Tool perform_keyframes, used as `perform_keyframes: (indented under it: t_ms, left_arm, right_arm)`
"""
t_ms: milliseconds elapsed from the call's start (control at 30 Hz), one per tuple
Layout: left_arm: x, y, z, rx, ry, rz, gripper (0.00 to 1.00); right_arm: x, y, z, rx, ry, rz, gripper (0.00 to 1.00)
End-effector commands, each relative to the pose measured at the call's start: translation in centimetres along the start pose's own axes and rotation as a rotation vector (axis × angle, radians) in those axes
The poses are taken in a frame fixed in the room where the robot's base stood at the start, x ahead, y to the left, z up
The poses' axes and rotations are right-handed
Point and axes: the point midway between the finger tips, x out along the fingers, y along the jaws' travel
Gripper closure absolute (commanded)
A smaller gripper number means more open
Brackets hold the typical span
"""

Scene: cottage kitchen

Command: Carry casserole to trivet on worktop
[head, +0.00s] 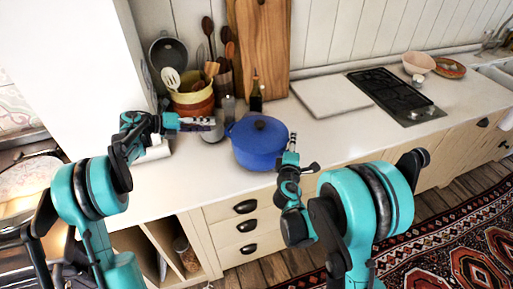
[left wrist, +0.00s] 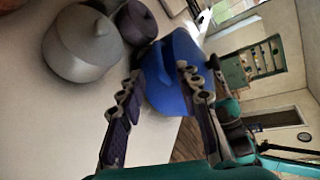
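The blue casserole (head: 258,146), with its lid on, stands on the worktop near the front edge. My left gripper (head: 212,124) is just left of it and points towards it. In the left wrist view the fingers (left wrist: 160,76) are spread with nothing gripped, and the casserole (left wrist: 168,88) lies just beyond and between their tips. My right gripper (head: 292,146) is upright close to the casserole's right side. Its finger opening and any contact with the casserole are unclear. I cannot identify a trivet for certain; a pale flat square slab (head: 333,95) lies on the worktop behind right.
A grey lidded pot (left wrist: 85,45) and a dark round pot (left wrist: 135,22) stand beside the casserole in the left wrist view. Utensils, bowls and a dark bottle (head: 256,97) stand behind. A black hob (head: 390,92) is to the right. Worktop (head: 325,135) right of the casserole is clear.

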Motion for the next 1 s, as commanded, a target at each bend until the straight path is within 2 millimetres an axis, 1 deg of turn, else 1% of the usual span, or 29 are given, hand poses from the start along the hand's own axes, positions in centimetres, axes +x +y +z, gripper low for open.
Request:
perform_keyframes:
  t_ms: [167, 300, 400, 500, 600, 700, 1000]
  left_arm:
    - [-0.1, 0.0, 0.0, 0.0, 0.0, 0.0, 0.66]
    - [-0.1, 0.0, 0.0, 0.0, 0.0, 0.0, 0.66]
    - [-0.1, 0.0, 0.0, 0.0, 0.0, 0.0, 0.66]
    - [-0.1, 0.0, 0.0, 0.0, 0.0, 0.0, 0.66]
    - [-0.1, 0.0, 0.0, 0.0, 0.0, 0.0, 0.66]
    - [-0.1, 0.0, 0.0, 0.0, 0.0, 0.0, 0.66]
    - [-0.1, 0.0, 0.0, 0.0, 0.0, 0.0, 0.66]
  right_arm:
    - [-3.1, 0.0, -0.1, -0.001, 0.002, 0.0, 0.66]
    - [-6.3, 0.0, -0.1, -0.001, 0.003, 0.0, 0.66]
    - [-8.3, 0.0, -0.1, -0.001, 0.002, 0.0, 0.66]
    - [-9.9, 0.0, -0.1, -0.001, 0.002, -0.001, 0.66]
    - [-10.9, 0.1, -0.1, 0.0, 0.001, -0.003, 0.66]
    - [-11.4, 0.1, -0.1, 0.0, 0.0, -0.004, 0.66]
    - [-11.5, 0.1, 0.0, 0.0, -0.001, -0.004, 0.66]
